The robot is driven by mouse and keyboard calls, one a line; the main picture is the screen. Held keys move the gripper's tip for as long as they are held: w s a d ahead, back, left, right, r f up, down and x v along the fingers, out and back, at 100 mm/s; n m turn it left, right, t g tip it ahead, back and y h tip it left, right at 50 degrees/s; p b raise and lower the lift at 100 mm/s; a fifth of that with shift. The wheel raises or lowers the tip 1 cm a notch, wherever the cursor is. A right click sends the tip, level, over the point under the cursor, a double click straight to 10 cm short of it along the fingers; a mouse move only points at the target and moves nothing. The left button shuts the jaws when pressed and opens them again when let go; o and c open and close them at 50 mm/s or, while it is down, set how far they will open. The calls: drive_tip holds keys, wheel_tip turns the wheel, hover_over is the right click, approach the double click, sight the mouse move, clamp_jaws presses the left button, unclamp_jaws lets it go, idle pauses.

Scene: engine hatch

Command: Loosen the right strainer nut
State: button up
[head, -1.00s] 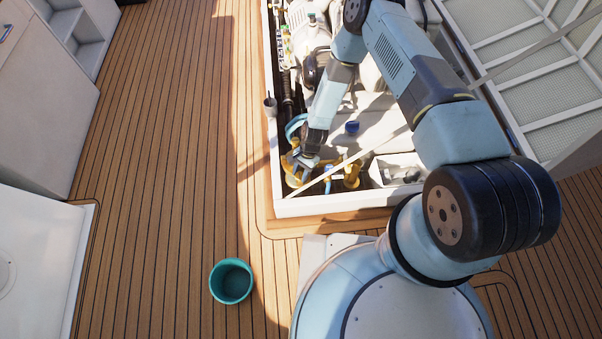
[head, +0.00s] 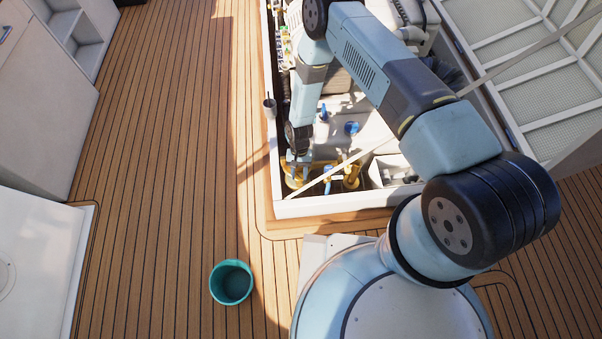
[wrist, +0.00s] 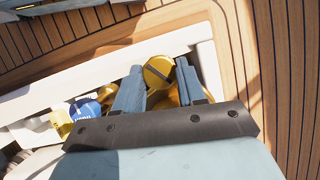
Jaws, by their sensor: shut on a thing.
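My gripper (wrist: 160,88) has its two blue fingers on either side of a round brass strainer nut (wrist: 158,70) with a dark slot across it. It is shut on this brass piece; the exact contact is partly hidden. In the head view my gripper (head: 298,161) reaches down into the hatch at its near left corner, over a brass strainer (head: 293,178). A second brass fitting (head: 351,178) stands to its right. I cannot tell from the picture whether the nut has turned.
A white hatch frame (head: 335,206) surrounds the engine space, close to my gripper. A pale bar crosses the opening. A blue-capped part (wrist: 85,109) lies left of the fingers in the wrist view. A teal bucket (head: 231,282) stands on open deck.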

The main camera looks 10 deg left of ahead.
drive_tip(key=n+h, duration=0.1)
drive_tip(key=n, duration=0.1)
drive_tip(key=n+h, duration=0.1)
drive_tip(key=n, duration=0.2)
drive_tip(key=shift+a+n+t, duration=0.15)
drive_tip(key=shift+n+t, duration=0.15)
drive_tip(key=shift+t, duration=0.1)
drive_tip(key=n, duration=0.2)
drive_tip(key=n+t+h, duration=0.1)
drive_tip(key=n, duration=0.1)
drive_tip(key=shift+s+n+h, duration=0.1)
drive_tip(key=shift+n+h, duration=0.2)
drive_tip(key=shift+n, duration=0.1)
drive_tip(key=o, duration=1)
drive_tip(key=shift+o, duration=0.2)
drive_tip(key=shift+a+r, duration=0.25)
drive_tip(key=shift+r, duration=0.2)
drive_tip(key=v, duration=1.2)
drive_tip(key=shift+r, duration=0.35)
